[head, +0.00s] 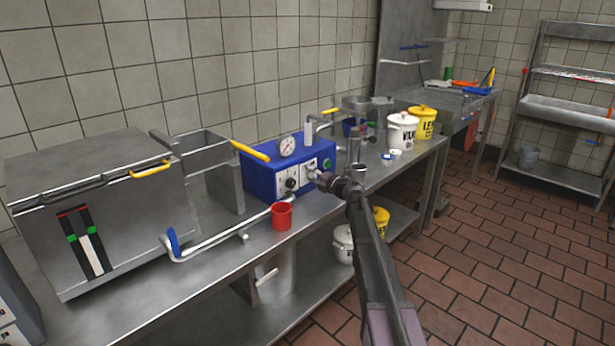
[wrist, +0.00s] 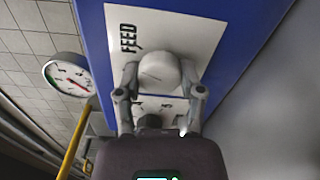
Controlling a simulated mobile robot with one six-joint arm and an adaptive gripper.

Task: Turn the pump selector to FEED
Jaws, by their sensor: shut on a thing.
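The blue pump box (head: 262,184) stands on the steel counter, with white panels on its front. In the wrist view the pump selector (wrist: 160,69) is a round pale grey knob on a white panel, and the word FEED (wrist: 128,38) is printed to its upper left. My gripper (wrist: 161,77) has a finger on each side of the knob and is shut on it. In the head view my gripper (head: 318,178) is at the box's right front and hides the knob. I cannot tell which mark the knob points to; marks below it are partly hidden by my gripper.
A red cup (head: 282,216) stands at the counter's front edge, left of my arm. A pressure gauge (head: 287,146) and a yellow lever (head: 251,152) sit by the pump. A white bucket (head: 402,132) and a yellow bucket (head: 423,122) stand farther right. The tiled floor at right is clear.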

